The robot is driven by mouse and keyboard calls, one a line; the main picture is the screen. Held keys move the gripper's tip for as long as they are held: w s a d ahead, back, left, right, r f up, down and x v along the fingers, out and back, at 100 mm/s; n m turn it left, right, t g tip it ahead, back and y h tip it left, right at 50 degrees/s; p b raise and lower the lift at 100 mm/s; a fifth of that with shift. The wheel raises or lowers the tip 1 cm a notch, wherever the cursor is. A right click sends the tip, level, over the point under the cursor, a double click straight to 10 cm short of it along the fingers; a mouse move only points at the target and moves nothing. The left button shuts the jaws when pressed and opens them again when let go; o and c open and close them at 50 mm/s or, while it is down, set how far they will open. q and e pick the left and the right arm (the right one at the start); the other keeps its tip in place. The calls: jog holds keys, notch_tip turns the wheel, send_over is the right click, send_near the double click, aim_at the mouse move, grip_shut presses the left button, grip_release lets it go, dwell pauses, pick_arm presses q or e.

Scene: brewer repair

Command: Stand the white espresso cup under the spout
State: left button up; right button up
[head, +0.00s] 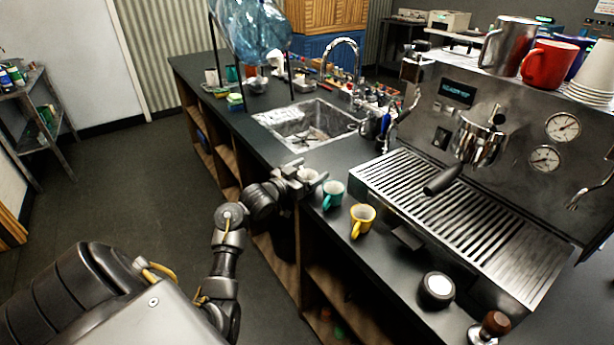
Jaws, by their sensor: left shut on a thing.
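My left gripper (300,175) is at the counter's front edge, shut on the white espresso cup (309,174). Only a small pale part of the cup shows, as the fingers cover the rest. It is beside and left of the green cup. The espresso machine (500,105) stands at the right. Its chrome brew head (480,138) carries a portafilter with a black handle (443,180). The spout itself is hard to make out. The slatted drip tray (430,205) below is bare. My right gripper is not in view.
A green cup (333,194) and a yellow cup (362,219) stand on the counter before the drip tray. A dark round container with a white top (436,289) and a wooden-handled tamper (489,328) are nearer. A sink (305,125) lies behind the gripper.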

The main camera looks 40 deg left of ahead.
aim_at(309, 174)
pick_arm(q)
jog(key=shift+r, duration=0.5)
notch_tip(309, 174, up, 3)
jog(key=shift+s+d+f+b, duration=0.1)
jog(key=shift+s+d+b, duration=0.05)
jog(key=shift+b, duration=0.15)
jog(key=s+d+r, duration=0.1)
jog(key=r, duration=0.1)
jog(key=s+d+r, duration=0.1)
jog(key=r, duration=0.1)
jog(key=s+d+r, duration=0.1)
jog(key=s+r, duration=0.1)
jog(key=s+d+r, duration=0.1)
jog(key=s, duration=0.1)
jog(key=s+d+r, duration=0.1)
jog(key=s+d, duration=0.1)
jog(key=s+d+r+p, duration=0.1)
jog(key=s+d, duration=0.1)
jog(key=s, duration=0.1)
jog(key=shift+r, duration=0.1)
